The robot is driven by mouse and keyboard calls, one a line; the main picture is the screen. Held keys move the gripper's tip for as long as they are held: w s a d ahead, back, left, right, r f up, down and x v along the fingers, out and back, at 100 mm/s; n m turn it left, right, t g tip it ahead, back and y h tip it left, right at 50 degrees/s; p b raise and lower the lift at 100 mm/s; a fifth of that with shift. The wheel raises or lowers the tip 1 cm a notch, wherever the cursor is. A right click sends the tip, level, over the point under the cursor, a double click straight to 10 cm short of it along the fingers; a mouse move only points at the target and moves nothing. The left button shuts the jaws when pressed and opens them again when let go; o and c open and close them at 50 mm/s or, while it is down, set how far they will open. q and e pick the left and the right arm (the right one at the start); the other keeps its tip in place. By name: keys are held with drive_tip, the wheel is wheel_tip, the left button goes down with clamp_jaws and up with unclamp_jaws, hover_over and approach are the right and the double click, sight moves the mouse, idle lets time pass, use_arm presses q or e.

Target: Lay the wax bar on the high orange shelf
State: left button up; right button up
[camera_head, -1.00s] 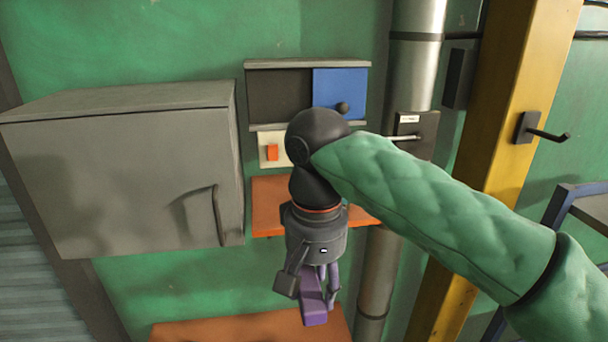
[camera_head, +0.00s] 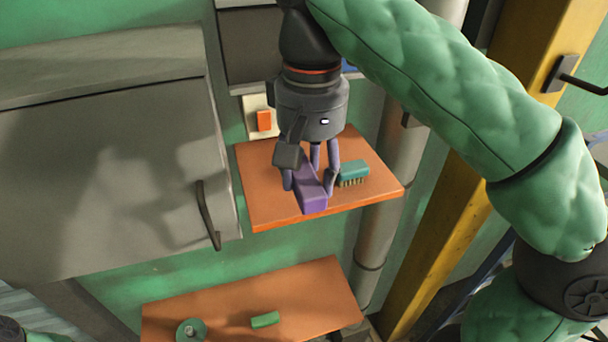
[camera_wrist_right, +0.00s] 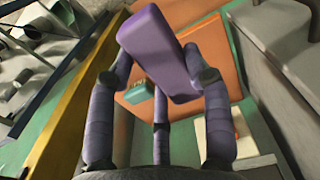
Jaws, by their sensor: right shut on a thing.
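My right gripper (camera_head: 310,178) is shut on the purple wax bar (camera_head: 313,198), which sticks out between its fingers. The bar also shows in the right wrist view (camera_wrist_right: 160,55). In the head view, gripper and bar appear over the high orange shelf (camera_head: 262,200), left of a green brush. The wrist view shows the orange shelf (camera_wrist_right: 215,45) beyond the bar; I cannot tell how large the gap is or whether they touch. My left gripper is not in view.
The green brush (camera_head: 353,171) lies on the high shelf, close right of the fingers. A lower orange shelf (camera_head: 215,305) holds a green block (camera_head: 265,319) and a round green item (camera_head: 191,330). A grey cabinet (camera_head: 110,180) stands left, a pipe (camera_head: 385,190) right behind.

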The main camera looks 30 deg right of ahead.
drive_tip(key=w+d+f, duration=0.1)
drive_tip(key=w+f, duration=0.1)
drive_tip(key=w, duration=0.1)
drive_tip(key=w+d+f, duration=0.3)
drive_tip(key=w+f, duration=0.2)
drive_tip(key=shift+w+d+p, duration=0.25)
drive_tip(key=shift+w+p, duration=0.05)
drive_tip(key=shift+w+d+f, duration=0.15)
drive_tip(key=shift+w+f, duration=0.35)
wheel_tip(320, 180, down, 4)
drive_tip(key=shift+w+d+r+p, duration=0.1)
drive_tip(key=shift+d+r+p, duration=0.05)
drive_tip(key=shift+r+p, duration=0.15)
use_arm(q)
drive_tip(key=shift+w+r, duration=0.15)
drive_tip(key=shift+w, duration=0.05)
use_arm(e)
drive_tip(key=shift+f, duration=0.15)
drive_tip(key=shift+w, duration=0.1)
drive_tip(key=shift+f, duration=0.2)
drive_tip(key=o, duration=1.3)
